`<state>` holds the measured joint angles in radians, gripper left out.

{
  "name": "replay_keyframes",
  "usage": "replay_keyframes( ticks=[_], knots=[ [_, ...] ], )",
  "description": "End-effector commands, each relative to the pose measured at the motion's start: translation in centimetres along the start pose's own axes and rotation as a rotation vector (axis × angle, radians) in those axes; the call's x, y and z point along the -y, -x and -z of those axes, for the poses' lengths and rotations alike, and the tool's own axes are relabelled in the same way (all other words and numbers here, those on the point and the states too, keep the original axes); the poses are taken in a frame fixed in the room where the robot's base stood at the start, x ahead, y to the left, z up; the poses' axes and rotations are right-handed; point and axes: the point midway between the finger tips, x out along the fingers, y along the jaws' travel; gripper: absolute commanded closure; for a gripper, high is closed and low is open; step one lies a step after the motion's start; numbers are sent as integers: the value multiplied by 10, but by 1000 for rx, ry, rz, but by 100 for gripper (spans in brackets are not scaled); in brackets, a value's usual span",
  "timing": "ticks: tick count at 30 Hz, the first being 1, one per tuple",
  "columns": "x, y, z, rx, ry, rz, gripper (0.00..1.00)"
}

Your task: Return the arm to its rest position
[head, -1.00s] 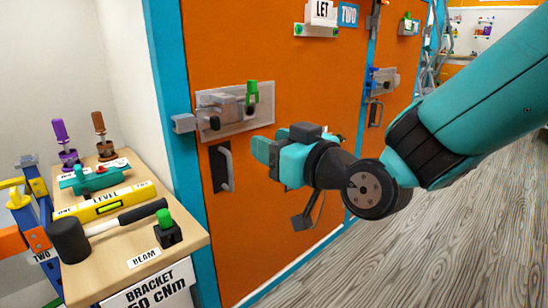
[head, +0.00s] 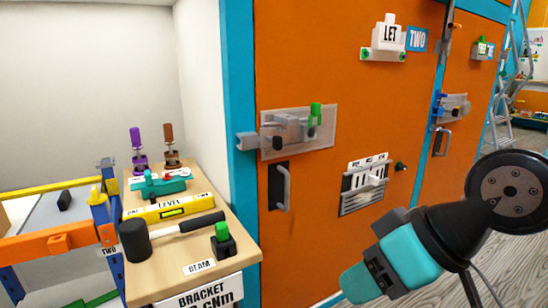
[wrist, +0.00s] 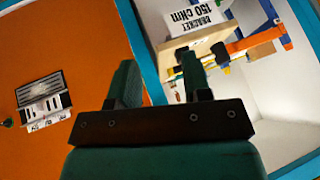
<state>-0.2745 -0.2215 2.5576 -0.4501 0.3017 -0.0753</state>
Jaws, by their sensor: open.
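My gripper (head: 352,288) is low in the head view, in front of the lower part of the orange locker door (head: 310,225). Its teal body and black wrist come in from the lower right. In the wrist view, the two dark green fingers of my gripper (wrist: 160,82) stand apart with nothing between them. The gripper is clear of the door latch (head: 300,130) and the black handle (head: 281,187). Most of my upper arm is outside the head view.
A wooden shelf at left holds a hammer (head: 133,240), a yellow level (head: 168,209), a teal clamp (head: 160,184) and a green-capped block (head: 223,243). A slotted switch panel (head: 364,186) is on the door. A ladder (head: 503,90) stands at far right.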

Motion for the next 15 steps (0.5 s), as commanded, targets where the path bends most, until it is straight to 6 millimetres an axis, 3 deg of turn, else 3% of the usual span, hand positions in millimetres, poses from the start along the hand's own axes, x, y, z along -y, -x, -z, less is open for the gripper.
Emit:
replay_keyframes(
  ticks=[6, 8, 9, 15],
  knots=[
    [13, 27, -55, 293, -29, 16, 55],
    [16, 37, -66, 362, -36, 15, 55],
    [22, 52, -53, 353, -36, 16, 55],
    [35, 93, -26, 352, -35, 17, 55]
  ],
)
